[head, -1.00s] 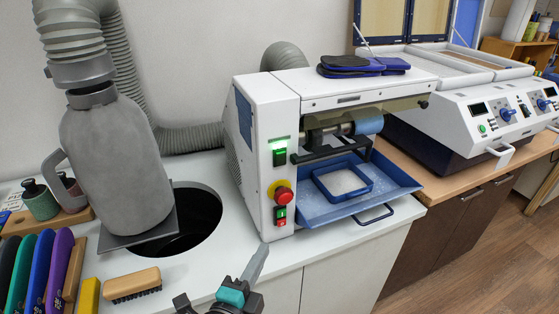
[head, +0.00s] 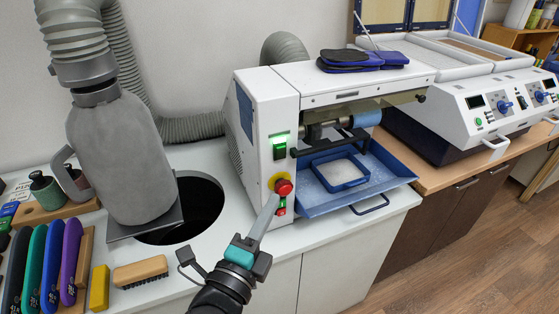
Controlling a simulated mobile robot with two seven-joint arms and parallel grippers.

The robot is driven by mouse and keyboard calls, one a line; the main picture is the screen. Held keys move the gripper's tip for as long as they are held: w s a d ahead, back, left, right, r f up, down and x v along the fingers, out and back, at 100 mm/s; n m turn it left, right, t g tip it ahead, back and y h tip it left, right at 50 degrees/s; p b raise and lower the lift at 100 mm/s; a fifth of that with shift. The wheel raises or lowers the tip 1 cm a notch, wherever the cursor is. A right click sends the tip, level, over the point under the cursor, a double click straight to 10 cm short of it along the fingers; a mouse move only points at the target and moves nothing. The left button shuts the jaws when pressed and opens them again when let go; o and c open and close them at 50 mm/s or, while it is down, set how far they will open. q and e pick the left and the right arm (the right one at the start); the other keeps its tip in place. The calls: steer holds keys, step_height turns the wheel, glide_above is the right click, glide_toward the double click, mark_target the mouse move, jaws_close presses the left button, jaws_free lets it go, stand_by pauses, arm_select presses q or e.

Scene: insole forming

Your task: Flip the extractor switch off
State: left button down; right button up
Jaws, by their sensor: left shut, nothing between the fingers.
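A white grinding machine (head: 262,105) stands on the counter. High on its front panel is a dark green rocker switch (head: 280,150) with a bright green glow at its top, which I take as the extractor switch. Below it are a red mushroom button (head: 284,187) on a yellow ring and a small green and red switch pair (head: 282,206). My left gripper (head: 273,201) is shut and empty, pointing up at the panel. My right gripper is out of view.
A grey extraction nozzle (head: 120,150) with a hose stands beside a round hole (head: 190,210) in the counter. A wooden brush (head: 140,271) and several coloured tools (head: 52,265) lie at the left. A blue tray (head: 385,185) juts from the machine's front.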

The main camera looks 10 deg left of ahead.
arm_select(q)
glide_toward(281, 153)
steer(key=w+d, duration=0.2)
steer(key=d, duration=0.3)
steer(key=shift+w+a+r+p, duration=0.25)
steer(key=shift+w+a, duration=0.15)
steer(key=shift+w, duration=0.3)
steer(key=shift+w+a+r+p, duration=0.2)
steer(key=shift+w+a, duration=0.15)
steer(key=shift+w, duration=0.35)
steer(key=shift+w+a+r+p, duration=0.1)
steer(key=shift+w+a+p, duration=0.25)
steer(key=shift+w, duration=0.35)
